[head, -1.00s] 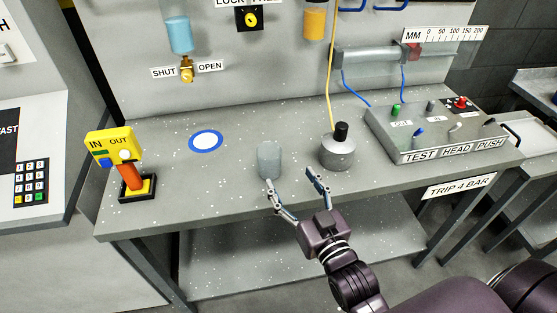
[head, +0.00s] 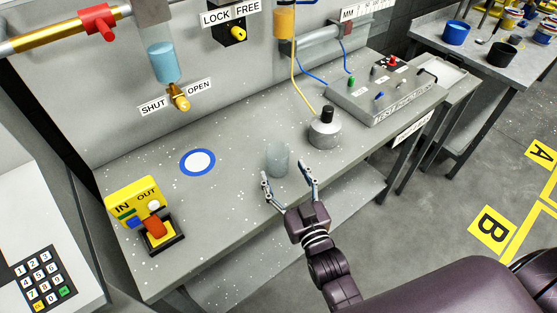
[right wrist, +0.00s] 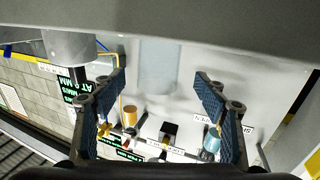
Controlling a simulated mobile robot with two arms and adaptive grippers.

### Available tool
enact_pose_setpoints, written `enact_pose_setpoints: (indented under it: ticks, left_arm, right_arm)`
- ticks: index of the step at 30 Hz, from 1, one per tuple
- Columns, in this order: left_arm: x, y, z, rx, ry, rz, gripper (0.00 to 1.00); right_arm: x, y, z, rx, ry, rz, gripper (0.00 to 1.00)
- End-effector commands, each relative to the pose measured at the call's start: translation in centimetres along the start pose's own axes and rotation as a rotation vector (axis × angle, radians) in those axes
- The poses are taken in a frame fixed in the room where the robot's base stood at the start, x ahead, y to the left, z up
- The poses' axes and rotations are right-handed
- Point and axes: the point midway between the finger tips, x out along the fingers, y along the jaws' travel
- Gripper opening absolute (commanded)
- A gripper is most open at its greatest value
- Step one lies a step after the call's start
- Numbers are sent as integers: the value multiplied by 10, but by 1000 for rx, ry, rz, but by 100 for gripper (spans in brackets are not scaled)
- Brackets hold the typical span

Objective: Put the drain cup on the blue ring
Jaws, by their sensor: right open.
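The drain cup (head: 278,158) is a small translucent grey cup, upright on the speckled grey bench in the head view. It also shows faintly between the fingers in the right wrist view (right wrist: 157,65). The blue ring (head: 183,165), with a white centre, lies flat on the bench to the left of the cup and is empty. My right gripper (head: 285,171) is open at the bench's front side, its fingertips just in front of the cup, one towards each side. Whether the fingers touch the cup cannot be told. My left gripper is not in view.
A metal weight (head: 324,133) with a black knob stands right of the cup, near the right finger. A yellow IN/OUT lever box (head: 135,200) is at the left. A valve (head: 180,102) marked SHUT/OPEN is above the ring. The bench between cup and ring is clear.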

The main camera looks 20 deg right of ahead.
Motion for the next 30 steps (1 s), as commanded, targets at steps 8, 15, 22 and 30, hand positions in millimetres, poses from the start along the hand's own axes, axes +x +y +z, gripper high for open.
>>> enact_pose_setpoints:
  ticks: [8, 15, 22, 30]
  left_arm:
    - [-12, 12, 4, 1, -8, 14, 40]
    - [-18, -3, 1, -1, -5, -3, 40]
    - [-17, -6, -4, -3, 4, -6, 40]
    - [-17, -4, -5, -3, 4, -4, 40]
  right_arm:
    - [32, 2, -4, 1, 2, 0, 66]
    - [61, 4, -2, 1, 0, 1, 66]
    - [64, 3, -1, 1, 0, 1, 66]
    - [64, 3, -1, 1, -1, 0, 43]
